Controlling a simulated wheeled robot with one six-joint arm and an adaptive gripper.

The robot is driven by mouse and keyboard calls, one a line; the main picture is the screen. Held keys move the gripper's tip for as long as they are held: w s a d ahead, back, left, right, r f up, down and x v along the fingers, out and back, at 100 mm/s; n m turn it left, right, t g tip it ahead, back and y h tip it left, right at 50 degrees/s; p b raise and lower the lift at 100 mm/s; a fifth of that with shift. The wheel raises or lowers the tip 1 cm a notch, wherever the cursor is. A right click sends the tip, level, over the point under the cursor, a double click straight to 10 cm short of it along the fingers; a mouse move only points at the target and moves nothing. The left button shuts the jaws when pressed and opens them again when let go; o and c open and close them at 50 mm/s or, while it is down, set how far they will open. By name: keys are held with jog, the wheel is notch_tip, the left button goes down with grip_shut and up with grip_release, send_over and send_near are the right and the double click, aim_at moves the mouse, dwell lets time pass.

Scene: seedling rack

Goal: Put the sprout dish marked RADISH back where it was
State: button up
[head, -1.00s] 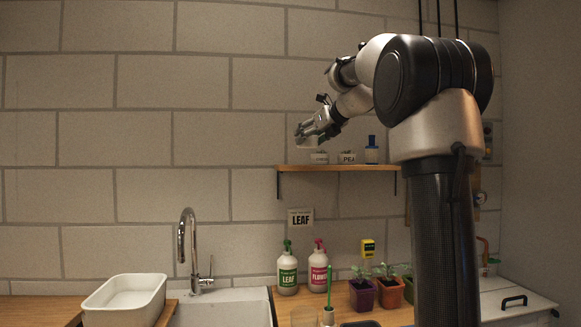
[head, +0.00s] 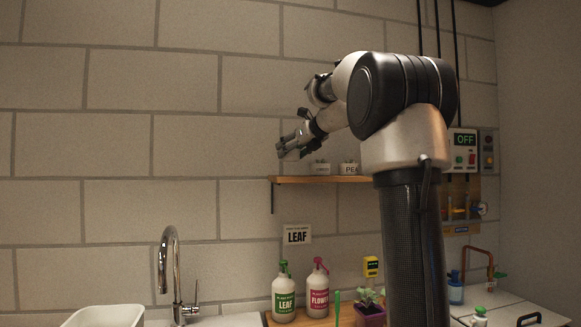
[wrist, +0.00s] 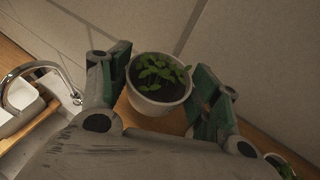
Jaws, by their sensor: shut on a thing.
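My gripper (head: 284,147) is shut on a white sprout dish (wrist: 160,104), which holds small green seedlings in dark soil. The wrist view shows the dish upright between my two fingers, over the wooden shelf (wrist: 150,122). No marking on it is readable, so I cannot confirm RADISH. In the head view my gripper is above the left end of the shelf (head: 320,180), and the held dish is mostly hidden by the fingers. I cannot tell whether the dish touches the shelf.
A white dish (head: 320,168) and one marked PEA (head: 350,169) stand on the shelf, right of my gripper. My arm covers the shelf's right part. The wall is close behind.

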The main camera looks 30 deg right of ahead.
aim_at(295, 160)
jog(key=shift+f, duration=2.25)
jog(key=shift+f, duration=0.1)
jog(key=o, duration=0.9)
